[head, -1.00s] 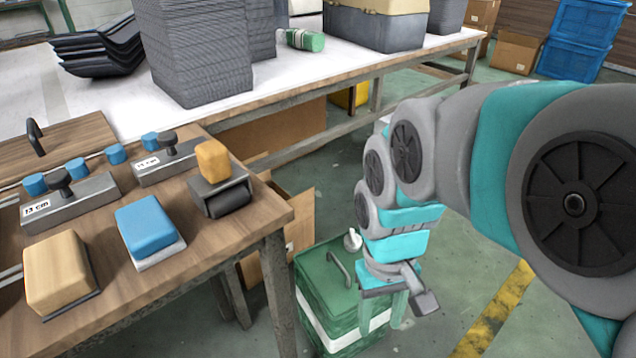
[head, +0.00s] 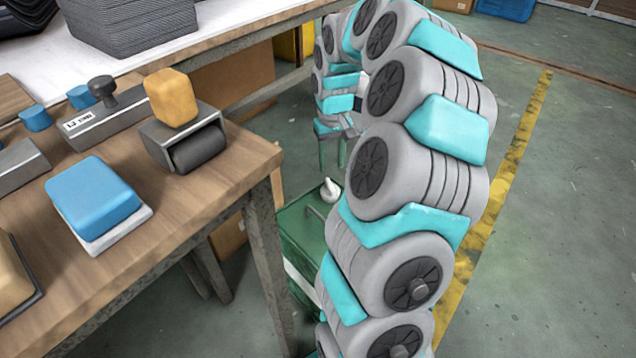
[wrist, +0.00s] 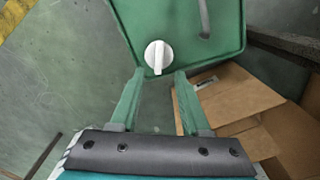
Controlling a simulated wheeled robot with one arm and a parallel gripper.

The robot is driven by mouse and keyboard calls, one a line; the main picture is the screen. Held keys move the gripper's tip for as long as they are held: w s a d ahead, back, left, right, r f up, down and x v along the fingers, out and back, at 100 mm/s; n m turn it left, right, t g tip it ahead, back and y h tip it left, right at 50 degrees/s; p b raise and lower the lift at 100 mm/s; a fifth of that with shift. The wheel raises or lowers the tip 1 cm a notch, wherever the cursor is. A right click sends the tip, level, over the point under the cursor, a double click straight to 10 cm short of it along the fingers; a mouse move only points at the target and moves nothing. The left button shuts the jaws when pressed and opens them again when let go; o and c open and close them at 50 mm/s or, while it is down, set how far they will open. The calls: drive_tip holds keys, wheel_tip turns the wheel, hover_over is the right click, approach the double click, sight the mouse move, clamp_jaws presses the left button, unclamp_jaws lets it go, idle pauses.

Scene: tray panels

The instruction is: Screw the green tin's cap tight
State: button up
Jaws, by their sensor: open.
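The green tin (head: 298,232) stands on the floor beside the wooden table, partly hidden behind my arm. Its white cap (head: 330,190) sits near a corner of the tin's top; I cannot tell how tight it is. In the wrist view the tin's top (wrist: 180,22) fills the upper middle, with the cap (wrist: 158,57) at its near edge. My gripper (wrist: 160,76) is open and empty, its green fingers pointing toward the cap, one on each side in the picture. In the head view my gripper (head: 332,168) is above the cap, apart from it.
The wooden table (head: 150,215) at left holds a blue block (head: 95,195), a yellow-orange block (head: 170,97) on a dark roller stand and several blue pegs. A cardboard box (wrist: 240,100) lies beside the tin. The floor right of my arm is clear, with a yellow stripe (head: 510,165).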

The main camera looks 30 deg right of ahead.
sight(330, 185)
drive_tip(key=shift+f, duration=3.95)
drive_tip(key=shift+c, duration=0.3)
clamp_jaws()
